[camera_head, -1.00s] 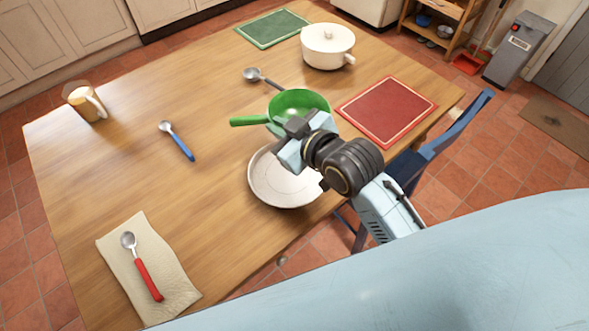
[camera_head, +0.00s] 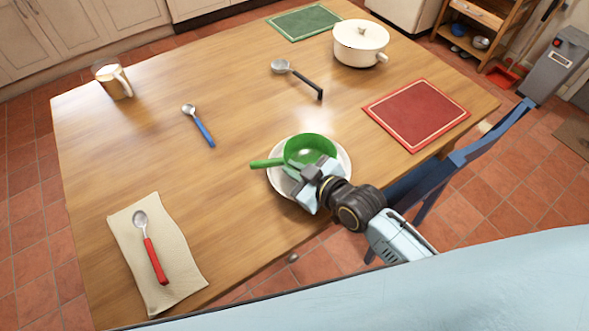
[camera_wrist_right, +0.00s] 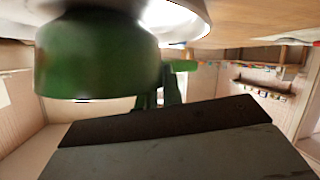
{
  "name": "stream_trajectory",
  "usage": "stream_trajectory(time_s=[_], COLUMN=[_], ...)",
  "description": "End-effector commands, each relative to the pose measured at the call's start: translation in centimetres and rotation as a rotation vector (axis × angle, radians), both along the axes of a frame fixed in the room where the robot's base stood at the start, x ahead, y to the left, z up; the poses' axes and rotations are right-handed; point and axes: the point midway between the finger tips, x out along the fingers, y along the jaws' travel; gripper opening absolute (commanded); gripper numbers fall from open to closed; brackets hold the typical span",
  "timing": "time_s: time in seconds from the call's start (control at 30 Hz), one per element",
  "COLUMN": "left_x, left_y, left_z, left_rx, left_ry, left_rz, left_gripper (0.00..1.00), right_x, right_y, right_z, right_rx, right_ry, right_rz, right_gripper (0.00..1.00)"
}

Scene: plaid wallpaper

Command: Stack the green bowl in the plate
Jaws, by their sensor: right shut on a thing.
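The green bowl (camera_head: 312,147), which has a straight handle pointing left, is over the white plate (camera_head: 344,160) near the table's front edge. My right gripper (camera_head: 297,176) is shut on the near side of the bowl. In the right wrist view the bowl (camera_wrist_right: 95,55) fills the upper left, with the pale plate (camera_wrist_right: 203,22) close beyond it. I cannot tell whether the bowl touches the plate. The bowl and gripper hide part of the plate. My left gripper is not in view.
A red mat (camera_head: 416,114) lies right of the plate, with a blue chair (camera_head: 470,150) beside the table. A ladle (camera_head: 298,77), a white pot (camera_head: 360,45) and a green mat (camera_head: 304,23) lie farther back. A blue-handled spoon (camera_head: 199,125), a mug (camera_head: 113,83) and a napkin (camera_head: 150,260) with a red-handled spoon are left.

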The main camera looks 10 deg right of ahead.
Motion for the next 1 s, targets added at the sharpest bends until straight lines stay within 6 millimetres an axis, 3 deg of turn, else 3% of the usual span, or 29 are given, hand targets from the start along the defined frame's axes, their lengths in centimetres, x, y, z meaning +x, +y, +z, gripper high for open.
stream_trajectory(time_s=[0.33,0.4,0.53,0.87,1.0], left_x=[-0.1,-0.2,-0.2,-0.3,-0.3], left_y=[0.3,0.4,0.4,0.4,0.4], left_z=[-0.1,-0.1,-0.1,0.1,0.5], left_rx=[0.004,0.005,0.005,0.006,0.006], left_ry=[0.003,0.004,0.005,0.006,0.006], left_rz=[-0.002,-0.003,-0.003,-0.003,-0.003], left_gripper=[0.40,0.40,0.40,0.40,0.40], right_x=[0.1,0.0,0.0,0.0,-1.6], right_y=[0.0,0.0,0.0,0.0,-0.9], right_z=[-0.1,-0.2,-0.2,0.3,0.9], right_rx=[0.001,0.001,0.000,0.001,-0.002], right_ry=[-0.006,-0.003,-0.002,-0.003,0.000], right_rz=[0.000,0.000,0.000,0.000,-0.001], right_gripper=[0.00,0.16,0.30,0.30,0.30])
